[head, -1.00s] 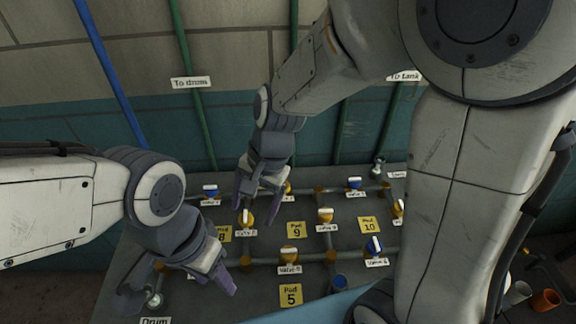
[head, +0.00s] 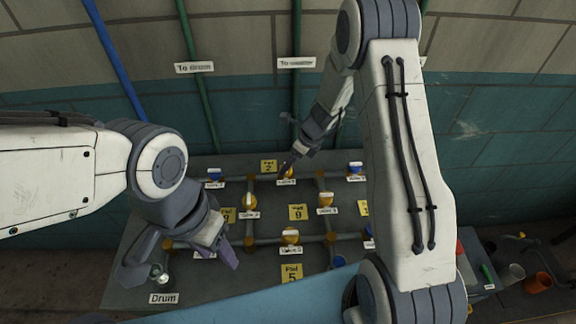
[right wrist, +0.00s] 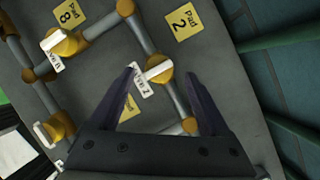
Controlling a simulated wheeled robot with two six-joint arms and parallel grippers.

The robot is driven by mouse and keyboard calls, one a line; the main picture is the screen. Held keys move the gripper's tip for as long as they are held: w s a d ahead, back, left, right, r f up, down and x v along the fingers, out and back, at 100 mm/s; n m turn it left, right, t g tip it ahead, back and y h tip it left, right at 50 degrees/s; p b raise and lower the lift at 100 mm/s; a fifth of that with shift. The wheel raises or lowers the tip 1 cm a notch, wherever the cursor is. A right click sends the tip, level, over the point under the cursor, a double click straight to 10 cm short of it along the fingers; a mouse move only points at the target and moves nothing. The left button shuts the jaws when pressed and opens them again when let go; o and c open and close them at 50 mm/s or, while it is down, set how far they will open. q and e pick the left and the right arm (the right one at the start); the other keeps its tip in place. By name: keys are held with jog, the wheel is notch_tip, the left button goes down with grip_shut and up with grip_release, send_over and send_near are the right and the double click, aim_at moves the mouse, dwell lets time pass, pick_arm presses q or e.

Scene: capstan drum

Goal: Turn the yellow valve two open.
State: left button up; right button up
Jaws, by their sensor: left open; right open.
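My left gripper (head: 182,262) is open over the front left of the panel, near the Drum end, holding nothing.
Other yellow valves stand nearby, at the left (head: 249,201), right (head: 325,199) and front (head: 291,236). A blue valve (head: 215,175) is at the back left. Pipes (head: 262,240) link them. A wall is behind.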

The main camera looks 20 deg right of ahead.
jog(key=shift+x, duration=1.2)
grip_shut()
